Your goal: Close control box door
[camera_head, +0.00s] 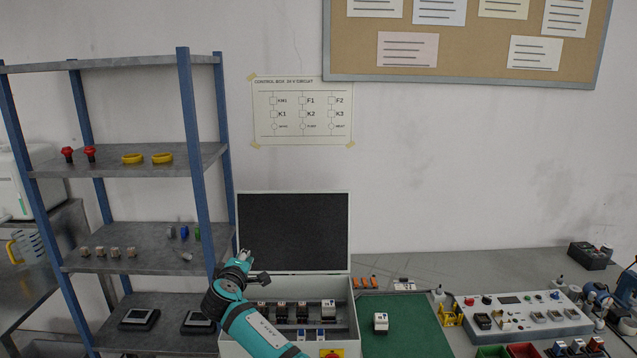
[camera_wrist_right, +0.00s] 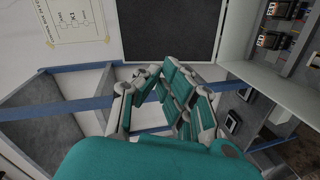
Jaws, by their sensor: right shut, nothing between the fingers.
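The control box (camera_head: 353,325) stands on the bench, its door (camera_head: 294,232) open and upright at the back. The door has a dark inner panel with a pale frame; the panel also shows at the top of the right wrist view (camera_wrist_right: 170,30). The box interior with several components is visible. My right gripper (camera_head: 245,257) is shut and empty, in front of the door's lower left corner in the head view. Its fingers (camera_wrist_right: 165,98) show in the right wrist view; contact with the door cannot be told. My arm hides the box's left part. My left gripper is not in view.
A blue-post shelf (camera_head: 130,262) with small parts stands close on the left. A green mat (camera_head: 405,335) with a white device (camera_head: 380,322) lies right of the box. A control panel (camera_head: 520,315) stands farther right. The wall behind the door is flat.

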